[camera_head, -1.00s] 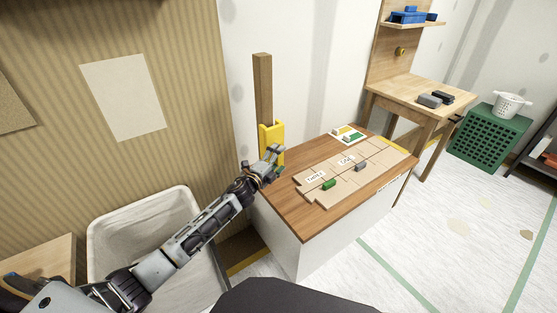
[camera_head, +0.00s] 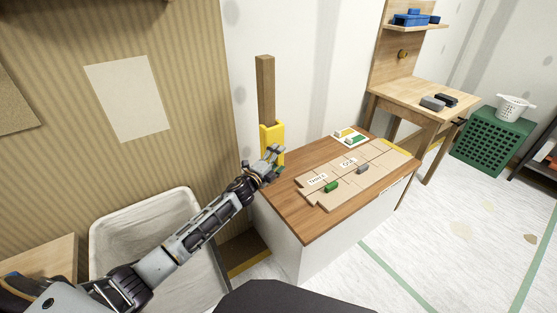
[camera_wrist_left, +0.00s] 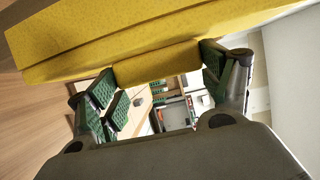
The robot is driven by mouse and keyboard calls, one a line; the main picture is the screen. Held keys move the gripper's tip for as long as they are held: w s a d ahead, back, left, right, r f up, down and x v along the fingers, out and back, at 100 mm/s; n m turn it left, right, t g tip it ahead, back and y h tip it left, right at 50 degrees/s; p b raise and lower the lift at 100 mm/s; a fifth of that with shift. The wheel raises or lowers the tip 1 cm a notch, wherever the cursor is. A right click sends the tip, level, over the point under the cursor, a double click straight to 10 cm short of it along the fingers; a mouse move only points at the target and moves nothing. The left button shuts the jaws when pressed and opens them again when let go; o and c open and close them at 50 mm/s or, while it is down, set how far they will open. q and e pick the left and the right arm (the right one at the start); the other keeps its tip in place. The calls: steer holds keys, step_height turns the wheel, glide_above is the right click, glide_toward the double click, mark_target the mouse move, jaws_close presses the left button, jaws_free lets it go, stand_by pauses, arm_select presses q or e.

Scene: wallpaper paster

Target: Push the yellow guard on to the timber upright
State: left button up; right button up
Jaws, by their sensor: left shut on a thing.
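The timber upright (camera_head: 265,88) is a brown post standing against the wall behind the wooden-topped cabinet. The yellow guard (camera_head: 266,131) is a channel-shaped piece at the lower part of the post, upright and seemingly around its front. I cannot tell how far on it sits. My left gripper (camera_head: 272,160) is in front of the guard's lower part. In the left wrist view, its green-padded fingers (camera_wrist_left: 160,72) are on either side of a yellow block on the guard (camera_wrist_left: 150,38), shut on it. The post's lower end is hidden. My right gripper is not in view.
The cabinet top (camera_head: 290,208) holds flat tan panels with labels, small green and grey blocks, and a white card. A pale bin (camera_head: 100,225) stands below my left arm. A wooden bench (camera_head: 400,93) and green crate (camera_head: 492,140) stand to the right.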

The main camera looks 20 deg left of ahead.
arm_select(q)
steer(key=shift+w+a+r, duration=0.1)
steer(key=shift+w+a, duration=0.6)
steer(key=shift+a, duration=0.2)
stand_by(0.6)
steer(key=o, duration=1)
steer(key=shift+s+d, duration=0.1)
steer(key=shift+s+d+p, duration=0.3)
steer(key=shift+s+d, duration=0.75)
steer(key=shift+d, duration=0.3)
steer(key=shift+s+d+p, duration=0.3)
steer(key=shift+s+d, duration=0.7)
steer(key=shift+d, duration=0.35)
